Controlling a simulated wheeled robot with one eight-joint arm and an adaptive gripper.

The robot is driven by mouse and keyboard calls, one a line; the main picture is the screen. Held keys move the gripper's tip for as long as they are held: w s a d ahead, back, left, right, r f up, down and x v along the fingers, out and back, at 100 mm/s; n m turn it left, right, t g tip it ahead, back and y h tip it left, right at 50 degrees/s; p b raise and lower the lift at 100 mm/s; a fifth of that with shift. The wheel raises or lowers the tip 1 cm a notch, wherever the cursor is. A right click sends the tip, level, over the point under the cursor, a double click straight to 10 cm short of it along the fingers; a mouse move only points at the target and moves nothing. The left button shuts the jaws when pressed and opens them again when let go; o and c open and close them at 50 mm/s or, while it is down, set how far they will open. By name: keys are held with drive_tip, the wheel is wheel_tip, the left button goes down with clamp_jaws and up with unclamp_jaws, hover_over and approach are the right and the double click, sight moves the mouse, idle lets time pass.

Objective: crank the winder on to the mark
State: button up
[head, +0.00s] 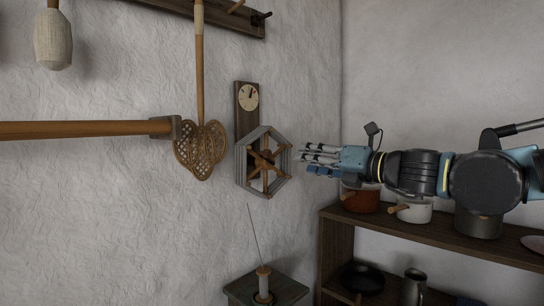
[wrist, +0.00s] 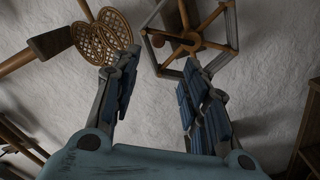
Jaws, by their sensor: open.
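The winder (head: 250,176) is a hexagonal grey-and-brown wooden frame with spokes, mounted on the wall below a dial (head: 248,96). The dial has a pale face with a dark hand and a red mark near its top. In the wrist view the winder (wrist: 232,22) shows at the top, with a round brown hub and a peg (wrist: 190,37) on it. My gripper (head: 306,155) is to the right of the winder in the head view, pointing left at it. In the wrist view my gripper (wrist: 162,68) is open and empty, its fingers apart and short of the winder.
Below stands a small table (head: 285,289) with a spool (head: 263,281). A shelf (head: 430,236) with pots (head: 414,211) lies under my arm.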

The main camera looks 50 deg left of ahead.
sight(270, 154)
drive_tip(key=a+n, duration=0.2)
drive_tip(key=a, duration=0.3)
drive_tip(key=s+a+n, duration=0.1)
drive_tip(key=a+n, duration=0.1)
drive_tip(key=a, duration=0.3)
drive_tip(key=a+n, duration=0.2)
drive_tip(key=a, duration=0.3)
drive_tip(key=shift+s+a+n, duration=0.3)
drive_tip(key=shift+a+n, duration=0.05)
drive_tip(key=shift+n, duration=0.05)
drive_tip(key=shift+r, duration=0.1)
idle(0.3)
clamp_jaws()
